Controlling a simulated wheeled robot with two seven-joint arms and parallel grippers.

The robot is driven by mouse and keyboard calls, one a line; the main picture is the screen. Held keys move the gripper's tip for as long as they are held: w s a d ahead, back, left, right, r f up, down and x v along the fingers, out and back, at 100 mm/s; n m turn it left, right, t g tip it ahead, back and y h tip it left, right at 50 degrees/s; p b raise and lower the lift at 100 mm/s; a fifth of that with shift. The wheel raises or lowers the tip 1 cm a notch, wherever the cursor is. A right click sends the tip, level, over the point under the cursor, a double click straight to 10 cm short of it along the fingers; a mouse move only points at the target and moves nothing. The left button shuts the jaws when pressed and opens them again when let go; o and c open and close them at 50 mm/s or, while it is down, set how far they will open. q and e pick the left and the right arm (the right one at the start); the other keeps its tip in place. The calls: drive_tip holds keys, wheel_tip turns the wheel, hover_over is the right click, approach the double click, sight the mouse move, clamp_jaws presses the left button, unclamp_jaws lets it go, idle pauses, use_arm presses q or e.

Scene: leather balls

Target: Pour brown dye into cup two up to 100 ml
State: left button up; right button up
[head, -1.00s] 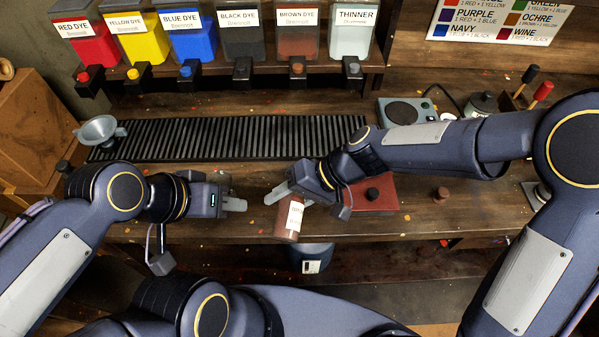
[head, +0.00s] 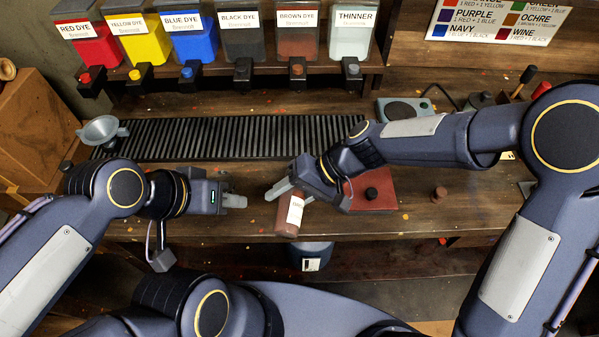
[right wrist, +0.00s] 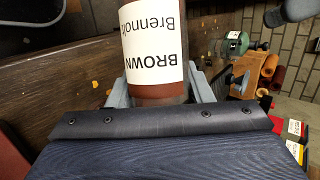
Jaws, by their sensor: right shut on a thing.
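My right gripper (head: 284,192) is shut on a bottle of brown dye (head: 286,220) with a white label, near the bench's front edge. In the right wrist view the bottle (right wrist: 155,50) sits between the two grey fingers, and its label reads "BROWN". My left gripper (head: 236,201) is to the left of the bottle, apart from it; whether its fingers are open is unclear. The brown dye dispenser (head: 297,45) stands in the row at the back. I cannot make out a cup marked two.
A dark red board (head: 379,197) with a black knob lies right of the bottle. A blue container (head: 311,250) stands below the bench front. A scale (head: 403,108) is behind my right arm.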

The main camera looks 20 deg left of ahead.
drive_tip(key=shift+r+m+g+p, duration=0.3)
drive_tip(key=shift+r+g+p, duration=0.15)
drive_tip(key=shift+g+p, duration=0.3)
idle(1.5)
drive_tip(key=shift+f+g, duration=0.1)
drive_tip(key=shift+g, duration=0.15)
idle(1.3)
